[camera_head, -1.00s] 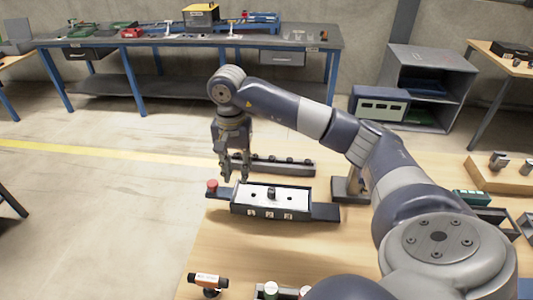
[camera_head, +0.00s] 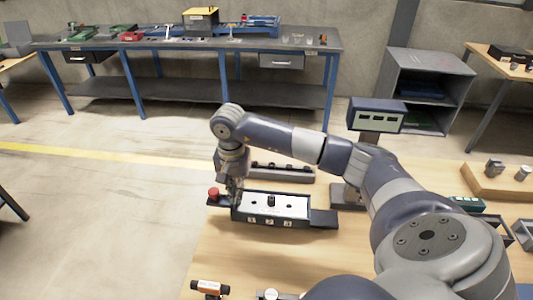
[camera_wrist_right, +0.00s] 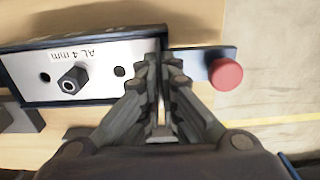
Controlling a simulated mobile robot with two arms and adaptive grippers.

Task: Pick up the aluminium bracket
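The aluminium bracket (camera_head: 258,199) looks like a pale flat plate with holes, lying in a dark holder (camera_head: 262,218) numbered on its front. In the right wrist view the plate (camera_wrist_right: 100,72) reads "AL 4 mm", and a dark post stands through its middle. My right gripper (camera_wrist_right: 160,62) is at the plate's end nearest the red button. Its fingers are drawn close together, with a thin pale strip between them that looks like the bracket's edge. The fingertips hide most of that contact. In the head view the right gripper (camera_head: 233,192) is low over the holder's left end. My left gripper is not in view.
A red button (camera_head: 213,192) sits just left of the gripper. A grey rail (camera_head: 285,173) lies behind the holder. An orange and black tool (camera_head: 210,287) is at the table's front left. The wooden table (camera_head: 330,250) is clear in front of the holder.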

